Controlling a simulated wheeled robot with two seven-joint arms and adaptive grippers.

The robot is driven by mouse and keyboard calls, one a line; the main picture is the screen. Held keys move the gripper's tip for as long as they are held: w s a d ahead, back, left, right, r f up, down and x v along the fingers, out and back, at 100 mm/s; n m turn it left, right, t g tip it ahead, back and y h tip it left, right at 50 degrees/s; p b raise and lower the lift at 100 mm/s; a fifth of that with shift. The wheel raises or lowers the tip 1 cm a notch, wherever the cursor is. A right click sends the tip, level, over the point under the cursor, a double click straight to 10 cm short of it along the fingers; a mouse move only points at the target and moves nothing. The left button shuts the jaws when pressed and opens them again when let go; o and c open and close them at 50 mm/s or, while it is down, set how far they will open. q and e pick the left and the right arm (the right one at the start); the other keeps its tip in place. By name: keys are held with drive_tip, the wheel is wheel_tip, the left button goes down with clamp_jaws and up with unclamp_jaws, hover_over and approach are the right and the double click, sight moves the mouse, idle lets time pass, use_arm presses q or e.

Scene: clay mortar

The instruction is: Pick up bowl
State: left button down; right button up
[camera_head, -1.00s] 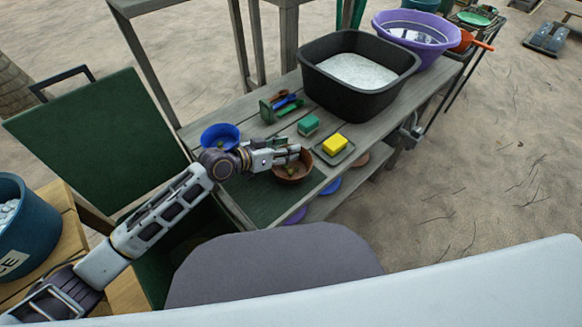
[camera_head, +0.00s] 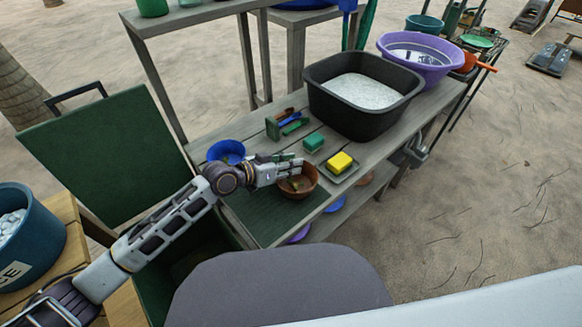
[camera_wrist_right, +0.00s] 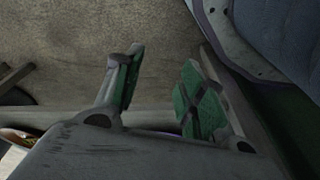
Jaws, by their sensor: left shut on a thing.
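A brown bowl (camera_head: 303,188) sits at the front edge of the grey wooden table, by the dark green mat. Some small greenish bits show inside it. My left gripper (camera_head: 291,169) reaches in from the left and is shut on the bowl's rim at its far left side. The fingertips are small here and partly merge with the rim. I cannot tell whether the bowl is clear of the table. A blue bowl (camera_head: 215,152) stands to the left, behind my left wrist. My right gripper (camera_wrist_right: 160,88) shows in the right wrist view, with its green-padded fingers apart and nothing between them.
A yellow sponge (camera_head: 340,161) on a small tray lies right of the brown bowl, with a green block (camera_head: 314,141) behind. A black tub (camera_head: 338,112) of pale material and a purple basin (camera_head: 440,73) stand farther back. The green mat (camera_head: 262,216) is mostly bare.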

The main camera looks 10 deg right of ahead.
use_arm(q)
wheel_tip(320, 180, up, 9)
drive_tip(key=p, duration=0.1)
drive_tip(key=shift+p, duration=0.35)
use_arm(e)
wheel_tip(320, 180, down, 6)
drive_tip(key=s+d, duration=0.1)
drive_tip(key=d, duration=0.1)
drive_tip(key=shift+s+r, duration=0.15)
drive_tip(key=shift+s, duration=0.1)
use_arm(q)
drive_tip(key=shift+r, duration=0.1)
use_arm(e)
drive_tip(key=shift+s, duration=0.1)
